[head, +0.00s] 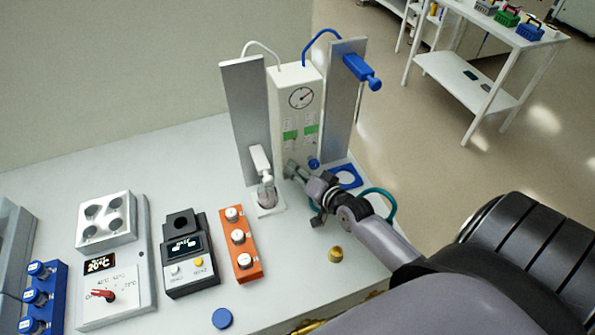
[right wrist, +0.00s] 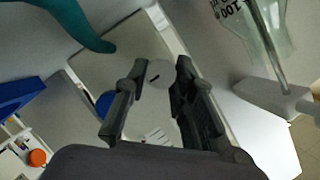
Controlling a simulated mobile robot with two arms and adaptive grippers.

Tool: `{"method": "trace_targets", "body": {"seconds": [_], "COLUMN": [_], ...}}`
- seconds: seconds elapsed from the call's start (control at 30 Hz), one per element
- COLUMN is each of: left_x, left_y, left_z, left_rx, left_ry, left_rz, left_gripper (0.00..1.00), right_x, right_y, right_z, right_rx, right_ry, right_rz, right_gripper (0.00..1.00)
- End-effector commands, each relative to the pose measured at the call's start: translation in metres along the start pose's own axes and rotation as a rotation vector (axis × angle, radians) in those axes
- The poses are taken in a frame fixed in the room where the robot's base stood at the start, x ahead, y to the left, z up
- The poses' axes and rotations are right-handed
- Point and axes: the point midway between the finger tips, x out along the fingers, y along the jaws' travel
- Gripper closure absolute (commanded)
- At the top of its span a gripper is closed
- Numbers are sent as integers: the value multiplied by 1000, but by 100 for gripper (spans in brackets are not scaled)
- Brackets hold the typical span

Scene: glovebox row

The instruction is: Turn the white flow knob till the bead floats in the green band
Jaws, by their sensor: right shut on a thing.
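The flowmeter box (head: 290,77) stands upright with a round gauge on top and two scales below, each with a green band: left (head: 290,135), right (head: 311,129). I cannot make out a bead in either scale. My right gripper (head: 292,169) is at the foot of the box, covering the white knob in the head view. In the right wrist view the round white flow knob (right wrist: 158,76), with a short dark mark on its face, sits between the fingers of the right gripper (right wrist: 161,70), which are shut on it. A blue knob (head: 313,163) is just right of the gripper. My left gripper is out of view.
Grey upright panels (head: 246,105) flank the box; the right one carries a blue valve (head: 362,72). A glass flask (head: 267,192) stands close left of my gripper. A teal curved tube (head: 382,194) is beside my wrist. A brass weight (head: 335,254) and orange block (head: 239,245) are nearer.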

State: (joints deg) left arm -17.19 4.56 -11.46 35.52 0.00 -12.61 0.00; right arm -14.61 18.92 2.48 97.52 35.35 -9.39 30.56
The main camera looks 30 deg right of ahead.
Motion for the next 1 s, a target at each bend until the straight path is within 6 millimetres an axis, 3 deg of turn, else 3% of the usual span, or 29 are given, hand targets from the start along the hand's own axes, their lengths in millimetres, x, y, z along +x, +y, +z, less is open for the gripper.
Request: {"method": "trace_targets", "body": {"seconds": [0.03, 0.07, 0.37, 0.73, 0.87, 1.0], "left_x": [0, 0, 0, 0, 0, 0], "left_y": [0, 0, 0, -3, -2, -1], "left_z": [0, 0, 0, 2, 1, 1], "left_rx": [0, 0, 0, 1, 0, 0], "left_ry": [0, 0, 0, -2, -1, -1], "left_rz": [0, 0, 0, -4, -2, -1], "left_gripper": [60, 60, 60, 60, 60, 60], "right_x": [0, 0, 0, -5, -24, -54], "right_y": [0, 0, 0, 0, 1, 1], "right_z": [0, 0, 0, 0, 1, 1], "right_rx": [-1, -1, -2, -1, -1, -3], "right_ry": [1, 1, 0, 0, -1, -2], "right_rz": [0, 0, 0, 1, 2, 3], "right_gripper": [100, 76, 56, 56, 56, 56]}}
